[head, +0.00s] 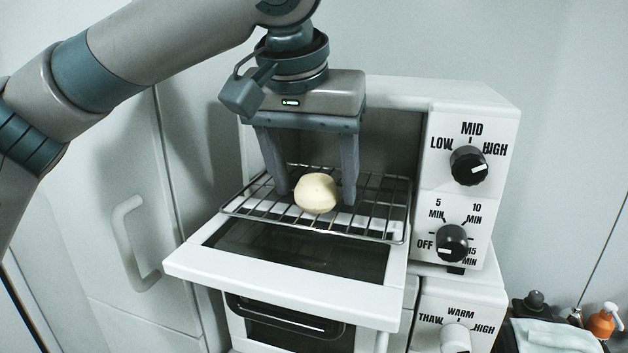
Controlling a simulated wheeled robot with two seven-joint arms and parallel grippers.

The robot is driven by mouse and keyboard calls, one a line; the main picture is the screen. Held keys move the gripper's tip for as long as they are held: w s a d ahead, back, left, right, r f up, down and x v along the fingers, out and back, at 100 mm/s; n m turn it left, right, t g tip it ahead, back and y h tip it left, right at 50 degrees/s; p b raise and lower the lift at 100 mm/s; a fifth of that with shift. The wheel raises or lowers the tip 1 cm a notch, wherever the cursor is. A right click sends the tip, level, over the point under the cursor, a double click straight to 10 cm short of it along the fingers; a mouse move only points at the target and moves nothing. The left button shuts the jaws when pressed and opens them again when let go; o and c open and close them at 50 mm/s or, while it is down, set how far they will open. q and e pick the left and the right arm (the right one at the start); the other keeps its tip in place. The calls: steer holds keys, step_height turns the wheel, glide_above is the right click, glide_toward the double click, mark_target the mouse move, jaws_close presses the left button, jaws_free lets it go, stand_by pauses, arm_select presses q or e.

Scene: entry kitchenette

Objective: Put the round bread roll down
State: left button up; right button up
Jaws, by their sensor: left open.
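The round bread roll (316,193) is pale and smooth. It rests on the wire rack (376,233) that extends from the white toaster oven (470,112). My left gripper (315,196) comes down from above, with its two fingers apart on either side of the roll. My right gripper is not in view.
The oven door (290,258) is folded down below the rack. Two black knobs are on the oven's right panel. Another white appliance (290,315) is underneath. A cabinet handle (128,240) is at left; an orange bottle (603,322) and a pale cloth (553,336) are at lower right.

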arm_select(q)
steer(key=b+v, duration=0.3)
steer(key=v, duration=0.8)
steer(key=shift+s+r+b, duration=0.2)
steer(key=shift+r+b, duration=0.15)
